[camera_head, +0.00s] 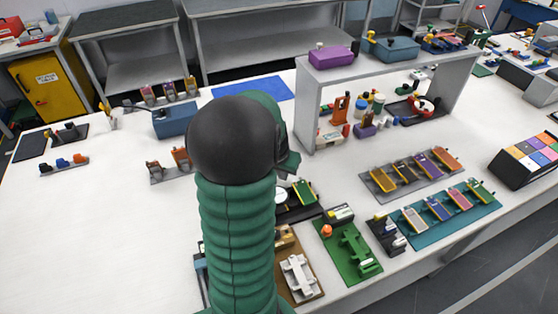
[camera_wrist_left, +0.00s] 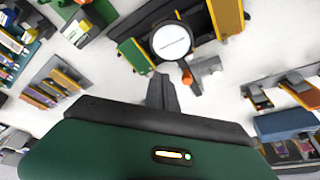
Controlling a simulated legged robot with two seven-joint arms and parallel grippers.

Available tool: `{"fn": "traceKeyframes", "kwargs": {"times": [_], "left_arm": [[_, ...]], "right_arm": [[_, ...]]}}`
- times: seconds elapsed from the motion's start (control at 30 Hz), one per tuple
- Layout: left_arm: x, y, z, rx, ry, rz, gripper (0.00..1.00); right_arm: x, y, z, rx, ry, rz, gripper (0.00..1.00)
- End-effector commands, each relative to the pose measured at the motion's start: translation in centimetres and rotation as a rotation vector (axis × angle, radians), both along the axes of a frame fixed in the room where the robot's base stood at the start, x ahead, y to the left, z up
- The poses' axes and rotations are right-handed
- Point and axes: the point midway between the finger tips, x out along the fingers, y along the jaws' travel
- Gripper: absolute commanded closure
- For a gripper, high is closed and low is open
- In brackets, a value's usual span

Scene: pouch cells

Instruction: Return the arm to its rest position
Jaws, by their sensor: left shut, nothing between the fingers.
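My left arm rises through the middle of the head view as a green ribbed sleeve with a black rounded cap. My left gripper (camera_head: 284,176) shows only partly, behind the cap on its right side, over the white table (camera_head: 110,230). In the left wrist view its dark fingers (camera_wrist_left: 163,88) are together with nothing between them. My right gripper is not in view.
A teal tray (camera_head: 465,229) and a grey tray (camera_head: 385,194) hold pouch cells at the right. A green fixture (camera_head: 350,262) stands near the front edge. A grey shelf (camera_head: 305,112) stands behind. The table's left side is mostly clear. My arm hides part of the middle.

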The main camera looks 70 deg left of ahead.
Motion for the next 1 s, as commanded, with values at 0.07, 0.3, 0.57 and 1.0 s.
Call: {"fn": "traceKeyframes", "kwargs": {"times": [0.07, 0.3, 0.57, 1.0], "left_arm": [[-0.5, -0.3, 2.5, 0.004, -0.003, 0.0, 1.0], [-2.0, -1.4, 8.0, -0.001, -0.002, 0.0, 1.0], [-2.5, -1.8, 9.7, -0.005, 0.001, 0.0, 1.0], [7.8, -19.1, 2.2, -0.039, 0.059, -0.402, 1.0]], "right_arm": [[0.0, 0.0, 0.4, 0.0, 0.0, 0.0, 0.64], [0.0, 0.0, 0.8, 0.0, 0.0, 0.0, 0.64], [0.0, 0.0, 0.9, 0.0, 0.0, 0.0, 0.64], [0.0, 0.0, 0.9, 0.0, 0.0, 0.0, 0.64]]}}
